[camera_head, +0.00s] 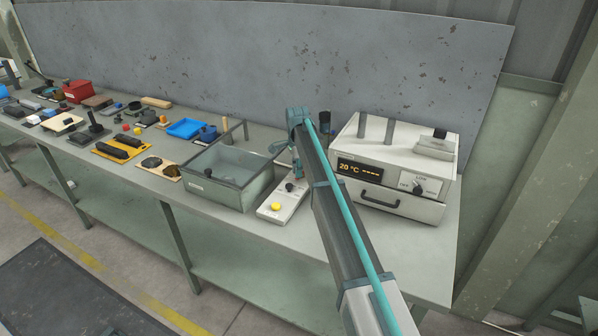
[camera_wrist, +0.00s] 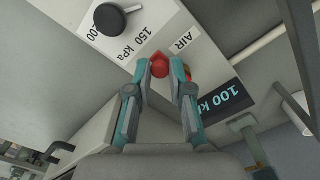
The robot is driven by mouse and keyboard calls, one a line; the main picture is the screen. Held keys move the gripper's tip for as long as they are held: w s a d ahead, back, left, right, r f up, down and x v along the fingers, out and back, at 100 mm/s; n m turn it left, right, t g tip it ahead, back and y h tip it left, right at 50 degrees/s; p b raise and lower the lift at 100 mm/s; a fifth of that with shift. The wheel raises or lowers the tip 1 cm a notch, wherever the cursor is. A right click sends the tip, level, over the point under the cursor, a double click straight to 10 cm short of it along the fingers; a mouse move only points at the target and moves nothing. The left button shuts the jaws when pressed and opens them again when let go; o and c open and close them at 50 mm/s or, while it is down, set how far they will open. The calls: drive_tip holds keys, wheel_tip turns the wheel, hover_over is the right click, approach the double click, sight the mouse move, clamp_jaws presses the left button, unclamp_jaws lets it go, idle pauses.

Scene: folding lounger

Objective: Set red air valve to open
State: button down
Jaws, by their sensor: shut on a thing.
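The red air valve (camera_wrist: 159,65) shows in the wrist view as a small red knob beside the "AIR" label on a white control box (camera_wrist: 176,20). My gripper (camera_wrist: 165,70) has its two teal fingers at the valve, and they are shut on it. The fingers cover part of the valve, and I cannot tell its exact setting. In the head view the white control box (camera_head: 268,212) stands on the bench, and my gripper (camera_head: 290,160) is at its back end. The valve is hidden there.
The control box has a black dial (camera_wrist: 110,19), a lit display reading about 100 kPa (camera_wrist: 215,103) and a yellow button (camera_head: 275,207). A glass-walled tank (camera_head: 213,190) stands to the left. A white oven (camera_head: 395,205) stands to the right. Several small parts lie farther left.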

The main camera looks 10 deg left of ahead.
drive_tip(key=shift+a+m, duration=0.1)
drive_tip(key=shift+m, duration=0.2)
drive_tip(key=c, duration=1.1)
unclamp_jaws()
drive_tip(key=shift+r, duration=0.1)
wheel_tip(320, 180, up, 12)
drive_tip(key=shift+f, duration=0.1)
